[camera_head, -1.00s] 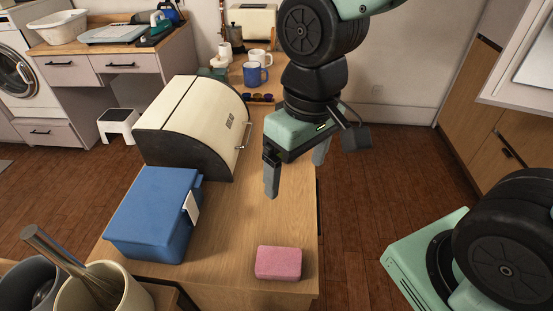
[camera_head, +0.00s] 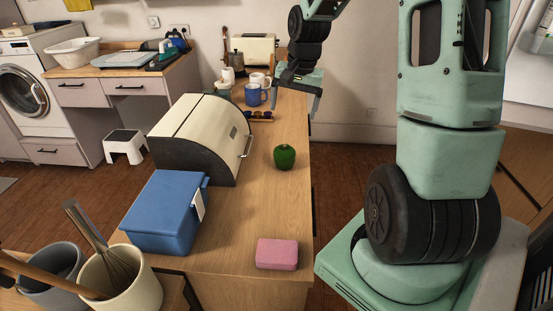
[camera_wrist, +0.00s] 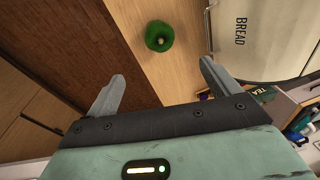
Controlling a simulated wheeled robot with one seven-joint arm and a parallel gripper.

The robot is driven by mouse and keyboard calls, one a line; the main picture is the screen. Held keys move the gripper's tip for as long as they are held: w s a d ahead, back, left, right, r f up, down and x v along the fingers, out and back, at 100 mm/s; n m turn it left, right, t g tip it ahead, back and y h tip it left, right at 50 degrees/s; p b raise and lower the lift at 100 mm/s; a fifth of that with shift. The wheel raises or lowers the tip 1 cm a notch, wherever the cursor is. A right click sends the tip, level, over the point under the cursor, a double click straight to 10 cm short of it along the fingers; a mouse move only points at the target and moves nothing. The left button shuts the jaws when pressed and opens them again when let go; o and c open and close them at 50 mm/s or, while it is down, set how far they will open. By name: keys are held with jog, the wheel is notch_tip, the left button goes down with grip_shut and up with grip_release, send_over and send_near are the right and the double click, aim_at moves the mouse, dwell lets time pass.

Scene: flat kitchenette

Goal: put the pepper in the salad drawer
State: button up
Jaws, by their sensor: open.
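A green pepper (camera_head: 285,157) stands on the wooden counter, to the right of the bread bin. My gripper (camera_head: 296,97) is open and empty, above the far part of the counter and beyond the pepper. In the wrist view the pepper (camera_wrist: 159,36) lies ahead of the open fingers (camera_wrist: 162,85), apart from them. I cannot identify a salad drawer in these frames.
The cream bread bin (camera_head: 196,134) stands left of the pepper. Mugs (camera_head: 253,95) stand at the far end. Bare counter surrounds the pepper.

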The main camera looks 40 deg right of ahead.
aim_at(286, 146)
jog(key=w+f+p, duration=0.1)
jog(key=f, duration=0.4)
jog(key=f+p, duration=0.1)
jog(key=f, duration=0.4)
jog(key=w+f+p, duration=0.1)
jog(key=f, duration=0.4)
jog(key=shift+w+f, duration=0.2)
jog(key=shift+w, duration=0.1)
jog(key=c, duration=1.1)
jog(key=shift+c, duration=0.2)
